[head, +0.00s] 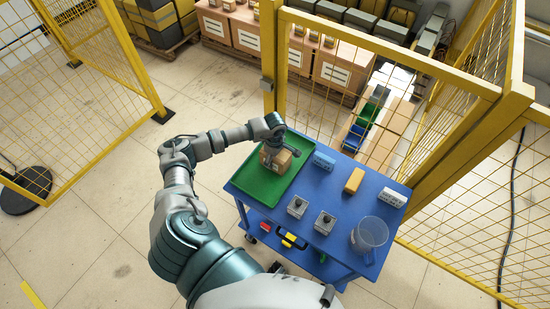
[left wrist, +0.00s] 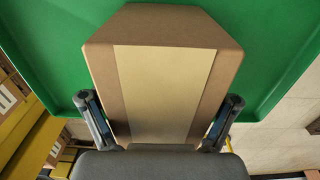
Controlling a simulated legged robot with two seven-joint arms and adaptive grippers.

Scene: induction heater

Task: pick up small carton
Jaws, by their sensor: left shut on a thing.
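The small carton (head: 276,158) is a brown box over the green tray (head: 247,189) on the blue cart. My left gripper (head: 272,152) reaches down to it from above and is shut on it. In the left wrist view the carton (left wrist: 165,75) fills the middle, with a pale tan strip along its face. The two fingers of my left gripper (left wrist: 160,122) press on its left and right sides. The green tray (left wrist: 270,50) shows behind it. I cannot tell whether the carton touches the tray. My right gripper is not in view.
The blue cart (head: 335,183) also holds a blue box (head: 324,161), a yellow box (head: 354,181), a white-grey box (head: 392,198), two grey devices with knobs (head: 297,206) and a clear jug (head: 369,235). Yellow mesh fencing (head: 400,65) stands behind and right of the cart.

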